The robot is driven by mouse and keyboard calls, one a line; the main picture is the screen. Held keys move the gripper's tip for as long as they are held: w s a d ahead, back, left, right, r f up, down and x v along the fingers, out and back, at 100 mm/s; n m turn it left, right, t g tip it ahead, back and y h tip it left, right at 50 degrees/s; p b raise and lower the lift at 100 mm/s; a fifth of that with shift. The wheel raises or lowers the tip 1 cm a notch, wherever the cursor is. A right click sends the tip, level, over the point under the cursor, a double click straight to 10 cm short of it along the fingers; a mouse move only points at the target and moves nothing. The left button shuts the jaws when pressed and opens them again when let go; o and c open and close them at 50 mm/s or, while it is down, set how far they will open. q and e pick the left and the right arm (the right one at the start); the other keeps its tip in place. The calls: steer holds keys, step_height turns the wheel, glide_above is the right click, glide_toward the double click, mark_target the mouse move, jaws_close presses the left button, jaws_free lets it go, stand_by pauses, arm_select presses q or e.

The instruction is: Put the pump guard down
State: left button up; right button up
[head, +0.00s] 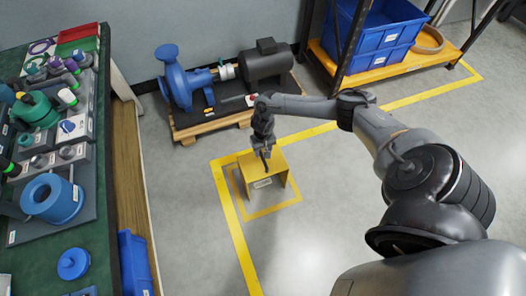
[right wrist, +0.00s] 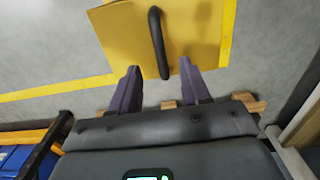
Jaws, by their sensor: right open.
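The pump guard is a yellow bent-sheet cover (head: 262,165) with a black handle on top. It stands on the floor inside a small yellow marked square (head: 275,209). My right gripper (head: 265,150) is just above the top of the guard. In the right wrist view my right gripper (right wrist: 159,66) is open, with one finger on each side of the near end of the black handle (right wrist: 158,40). The fingers look clear of the handle, and the guard's yellow top (right wrist: 110,38) lies beyond them. My left gripper is not in view.
A blue pump (head: 178,80) with a dark motor (head: 266,62) sits on a wooden pallet (head: 200,126) behind the guard. A shelf with blue crates (head: 375,45) stands at the back right. A green-topped bench (head: 80,245) with parts runs along the left. Floor right of the guard is clear.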

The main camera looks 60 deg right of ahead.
steer(key=a+r+n+t+y+p, duration=0.1)
steer(key=a+r+n+t, duration=0.15)
steer(key=a, duration=0.75)
steer(key=a+r+n+t+p, duration=0.1)
steer(key=a+n, duration=0.3)
steer(key=a, duration=0.5)
steer(key=a+r+n+t+y, duration=0.1)
steer(key=a+r+n, duration=0.15)
steer(key=a, duration=0.75)
steer(key=s+a+r+n, duration=0.1)
steer(key=s+a+r, duration=0.25)
steer(key=r, duration=0.25)
steer(key=s+d+r+h, duration=0.1)
steer(key=s+d+r, duration=0.5)
steer(key=s+r, duration=0.2)
steer(key=shift+s+r+g+h, duration=0.15)
steer(key=shift+s+g+h, duration=0.3)
steer(key=shift+s, duration=0.6)
